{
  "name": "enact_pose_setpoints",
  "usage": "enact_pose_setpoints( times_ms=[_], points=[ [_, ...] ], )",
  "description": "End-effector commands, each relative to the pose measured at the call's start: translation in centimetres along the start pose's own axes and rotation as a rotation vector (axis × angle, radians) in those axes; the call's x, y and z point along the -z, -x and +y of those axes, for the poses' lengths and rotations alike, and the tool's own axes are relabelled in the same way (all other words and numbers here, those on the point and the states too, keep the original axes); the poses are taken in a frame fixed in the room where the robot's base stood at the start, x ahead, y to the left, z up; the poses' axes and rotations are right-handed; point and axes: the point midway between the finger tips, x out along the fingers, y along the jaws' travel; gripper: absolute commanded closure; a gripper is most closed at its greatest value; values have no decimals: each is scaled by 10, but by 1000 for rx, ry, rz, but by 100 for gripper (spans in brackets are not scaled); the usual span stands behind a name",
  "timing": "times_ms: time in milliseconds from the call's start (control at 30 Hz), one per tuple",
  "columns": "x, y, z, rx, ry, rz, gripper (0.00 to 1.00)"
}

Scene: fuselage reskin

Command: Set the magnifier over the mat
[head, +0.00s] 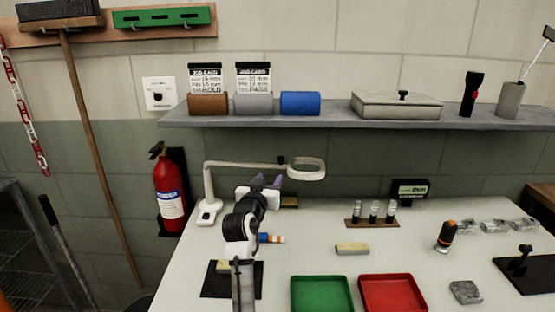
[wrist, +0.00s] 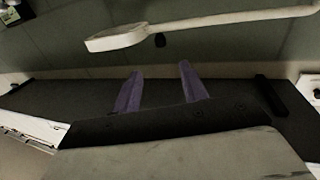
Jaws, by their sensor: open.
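The magnifier is a white bench lamp with its base at the back left of the bench, a long arm reaching right and an oval lens head (head: 306,168). In the wrist view its head (wrist: 117,39) and arm show beyond my fingertips. A black mat (head: 215,288) lies at the front left of the bench, partly hidden by my arm, with a pale block (head: 222,267) on it. The lens head is back and right of this mat. My gripper (head: 266,182) is open and empty, left of the lens head; its purple fingers (wrist: 159,78) appear apart from the magnifier.
A green tray (head: 322,295) and a red tray (head: 393,294) stand at the front. A pale block (head: 352,248), a vial rack (head: 371,223) and an orange-topped tool (head: 446,236) are on the bench. A second black mat (head: 537,282) lies right. A shelf (head: 330,121) runs above.

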Motion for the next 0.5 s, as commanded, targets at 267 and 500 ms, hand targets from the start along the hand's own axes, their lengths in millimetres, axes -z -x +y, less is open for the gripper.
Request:
enact_pose_setpoints(
  times_ms=[267, 500],
  points=[
    [5, -50, 0, 1, 0, 1, 57],
    [4, -90, -1, 2, 0, 1, 57]
  ],
)
